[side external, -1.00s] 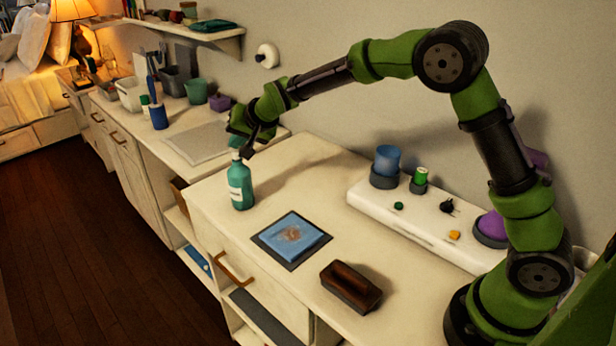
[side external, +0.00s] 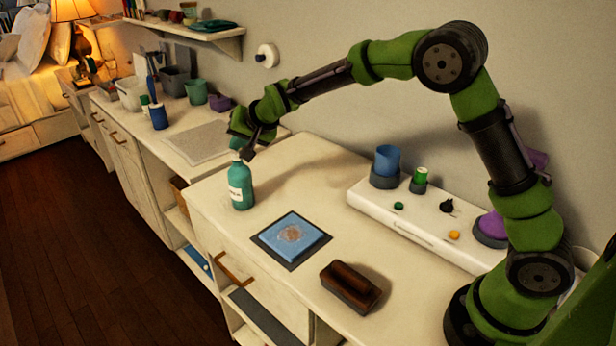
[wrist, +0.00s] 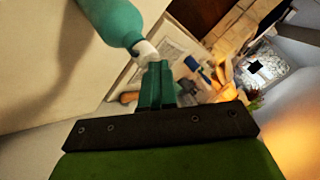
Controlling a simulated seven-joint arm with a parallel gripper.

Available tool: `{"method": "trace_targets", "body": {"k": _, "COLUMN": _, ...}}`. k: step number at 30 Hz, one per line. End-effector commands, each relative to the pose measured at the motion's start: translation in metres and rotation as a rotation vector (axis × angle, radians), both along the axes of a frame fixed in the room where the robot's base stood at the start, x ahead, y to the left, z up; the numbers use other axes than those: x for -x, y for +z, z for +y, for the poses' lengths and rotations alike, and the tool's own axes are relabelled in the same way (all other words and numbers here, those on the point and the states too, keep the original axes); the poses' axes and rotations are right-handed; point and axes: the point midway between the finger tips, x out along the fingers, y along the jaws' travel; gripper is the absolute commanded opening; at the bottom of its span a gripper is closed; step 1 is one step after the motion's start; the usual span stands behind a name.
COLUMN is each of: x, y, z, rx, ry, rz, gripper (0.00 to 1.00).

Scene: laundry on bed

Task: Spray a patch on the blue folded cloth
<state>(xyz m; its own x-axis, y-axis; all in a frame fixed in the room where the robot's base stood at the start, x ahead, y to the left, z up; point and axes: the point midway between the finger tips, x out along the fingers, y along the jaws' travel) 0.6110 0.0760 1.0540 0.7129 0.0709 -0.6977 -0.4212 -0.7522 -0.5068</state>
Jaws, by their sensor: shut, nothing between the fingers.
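The spray bottle (side external: 240,187) is teal with a pale label and a white top, and stands upright on the near counter. It also shows at the top left of the wrist view (wrist: 105,18). My gripper (side external: 238,144) is at the top of the bottle, shut and holding nothing. In the wrist view my closed fingers (wrist: 157,75) are right by the bottle's white top; I cannot tell whether they touch it. The blue folded cloth (side external: 309,227) lies flat, with a brownish patch in its middle. It rests on a dark square mat (side external: 291,264).
A dark brown brush-like block (side external: 351,287) lies right of the cloth. A white raised shelf (side external: 400,226) behind holds a blue cup (side external: 387,160), a small green jar (side external: 420,176) and small items. The counter between bottle and cloth is clear.

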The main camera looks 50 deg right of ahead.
Motion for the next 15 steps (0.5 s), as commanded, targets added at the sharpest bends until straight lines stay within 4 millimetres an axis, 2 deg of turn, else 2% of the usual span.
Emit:
{"method": "trace_targets", "body": {"k": 1, "x": 0.002, "y": -0.005, "z": 0.0, "rx": 0.001, "ry": -0.001, "rz": 0.014, "gripper": 0.0}}
{"method": "trace_targets", "body": {"k": 8, "x": 0.002, "y": -0.003, "z": 0.0, "rx": 0.0, "ry": -0.001, "rz": 0.011, "gripper": 0.0}}
{"method": "trace_targets", "body": {"k": 15, "x": 0.001, "y": 0.022, "z": 0.0, "rx": 0.0, "ry": 0.0, "rz": 0.004, "gripper": 0.0}}
